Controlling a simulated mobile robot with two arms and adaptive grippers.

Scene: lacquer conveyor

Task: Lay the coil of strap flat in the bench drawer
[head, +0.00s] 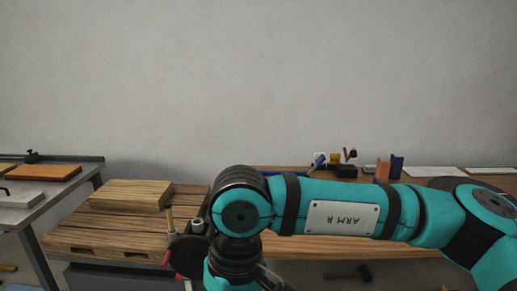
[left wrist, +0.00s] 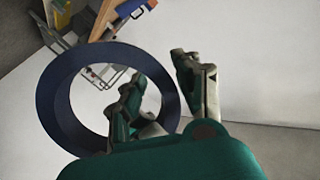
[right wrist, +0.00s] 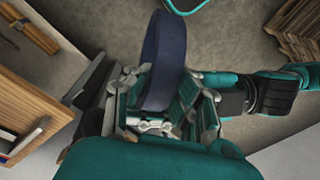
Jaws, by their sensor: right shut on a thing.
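The coil of strap is a dark navy ring. In the right wrist view the coil (right wrist: 165,55) stands edge-on between the fingers of my right gripper (right wrist: 158,105), which is shut on its band. In the left wrist view the coil (left wrist: 52,95) shows nearly face-on. My left gripper (left wrist: 170,80) has its fingers apart, one in front of the ring's hole and one beyond its right rim; I cannot tell whether they touch it. The head view hides the coil and both grippers' fingertips. I cannot make out the bench drawer with certainty.
In the head view, a thick wooden board (head: 131,195) lies on a wooden bench (head: 95,228). A longer bench behind my right arm carries an orange block (head: 383,171) and other small items. A grey table (head: 45,213) stands at left. A hammer (head: 352,273) lies lower down.

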